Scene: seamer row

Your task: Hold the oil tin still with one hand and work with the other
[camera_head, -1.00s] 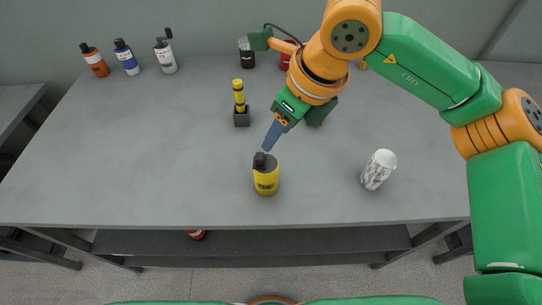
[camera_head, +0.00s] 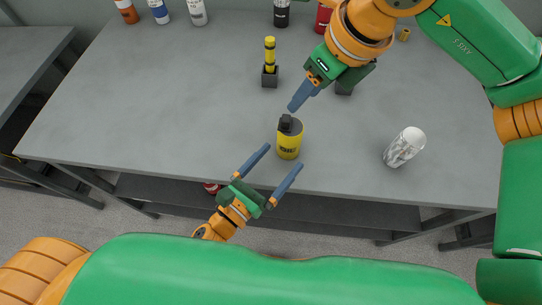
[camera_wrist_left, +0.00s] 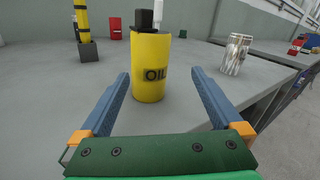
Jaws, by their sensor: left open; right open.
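The oil tin (camera_head: 289,145) is a yellow can with a dark top and an OIL label. It stands upright near the table's front edge. In the left wrist view the tin (camera_wrist_left: 151,80) is ahead of the fingertips, a little left of the middle of the gap. My left gripper (camera_head: 283,157) is open and empty, with its two blue fingers pointing at the tin from the front edge. My right gripper (camera_head: 297,100) is above and behind the tin, with one blue finger clearly showing, close to the tin's top.
The grey table (camera_head: 160,110) is clear at left.

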